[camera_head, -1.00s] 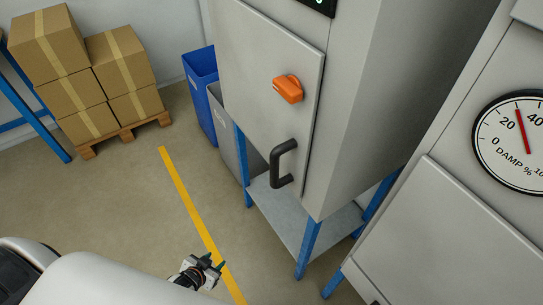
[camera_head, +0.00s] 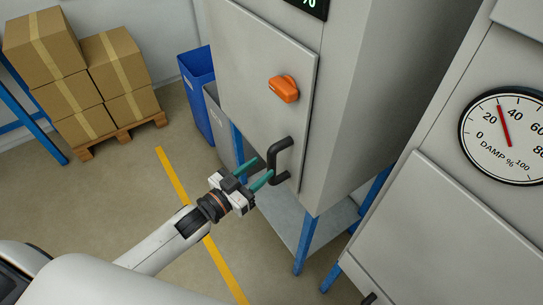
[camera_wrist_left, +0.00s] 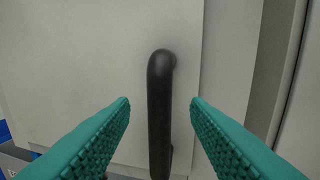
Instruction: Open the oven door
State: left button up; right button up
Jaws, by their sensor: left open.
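The oven door (camera_head: 258,80) is a grey panel on the tall cabinet and looks closed against it. A black bar handle (camera_head: 288,158) stands upright near its lower right edge. An orange knob (camera_head: 284,88) sits above the handle. My left gripper (camera_head: 261,172) is open, its green fingers pointing at the handle from the left. In the left wrist view the handle (camera_wrist_left: 160,110) stands between the two spread fingers (camera_wrist_left: 160,104), with gaps on both sides. Whether the fingertips reach past the bar is hard to tell. My right gripper is not in view.
Blue legs and a lower shelf (camera_head: 280,222) carry the cabinet. Blue and grey bins (camera_head: 198,88) stand to its left. Another grey cabinet with a damp gauge (camera_head: 507,136) stands at right. Boxes on a pallet (camera_head: 120,139) are at back left. The floor left of the oven is open.

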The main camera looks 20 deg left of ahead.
aim_at(268, 163)
pick_arm(q)
jog(key=x, duration=0.5)
jog(key=shift+w+p, duration=0.2)
jog(key=shift+p, duration=0.2)
jog(key=shift+f, duration=0.1)
grip_shut()
